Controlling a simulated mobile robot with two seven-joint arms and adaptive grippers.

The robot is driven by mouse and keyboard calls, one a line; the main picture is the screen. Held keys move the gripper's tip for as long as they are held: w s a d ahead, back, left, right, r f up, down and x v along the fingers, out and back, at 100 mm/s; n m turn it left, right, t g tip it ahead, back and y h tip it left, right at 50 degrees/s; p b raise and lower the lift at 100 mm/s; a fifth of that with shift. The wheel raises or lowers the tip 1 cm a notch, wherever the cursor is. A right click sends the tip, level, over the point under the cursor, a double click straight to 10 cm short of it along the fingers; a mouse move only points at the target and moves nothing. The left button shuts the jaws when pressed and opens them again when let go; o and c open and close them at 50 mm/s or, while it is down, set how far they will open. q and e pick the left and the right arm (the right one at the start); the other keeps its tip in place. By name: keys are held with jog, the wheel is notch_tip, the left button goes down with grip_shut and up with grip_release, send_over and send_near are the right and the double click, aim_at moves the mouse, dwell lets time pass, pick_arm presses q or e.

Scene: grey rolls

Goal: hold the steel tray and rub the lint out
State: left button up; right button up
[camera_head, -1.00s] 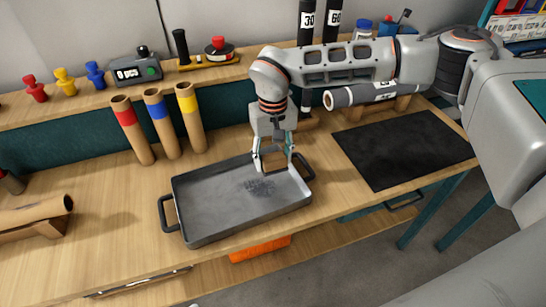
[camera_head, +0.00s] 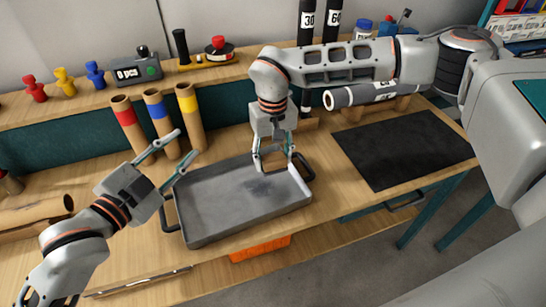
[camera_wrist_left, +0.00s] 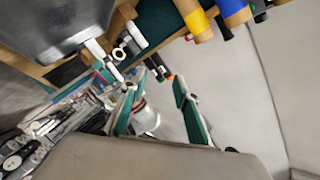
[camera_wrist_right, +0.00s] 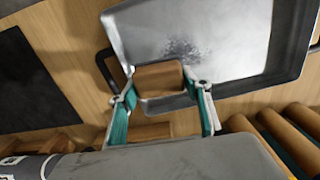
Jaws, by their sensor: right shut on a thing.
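The steel tray (camera_head: 235,205) lies on the wooden bench, with a dark handle at each short end. A dark, speckled patch of lint (camera_wrist_right: 182,50) is on its floor; in the head view it is a faint smudge (camera_head: 258,187). My right gripper (camera_head: 273,166) is at the tray's back right corner, shut on a brown block (camera_wrist_right: 158,78). I cannot tell whether the block touches the tray floor. My left gripper (camera_head: 188,143) is open and empty, above and beside the tray's left end, its fingers apart in the left wrist view (camera_wrist_left: 155,80).
Banded cardboard tubes (camera_head: 160,122) stand behind the tray. A black mat (camera_head: 405,148) lies to the right. A roll on a wooden cradle (camera_head: 35,212) is at the left. A shelf behind holds coloured knobs (camera_head: 65,80) and a counter box (camera_head: 137,71). An orange bin (camera_head: 260,248) sits below the bench front.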

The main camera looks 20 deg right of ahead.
pick_arm(q)
jog(key=w+d+r+m+g, duration=0.1)
jog(key=d+r+m+g, duration=0.1)
jog(key=d+r, duration=0.3)
jog(key=m+g+y, duration=0.6)
jog(key=m+y, duration=0.3)
jog(key=m, duration=0.6)
send_near(160, 214)
jog(key=shift+x, duration=4.55)
jog(key=shift+s+d, duration=0.1)
jog(key=shift+d, duration=0.05)
grip_shut()
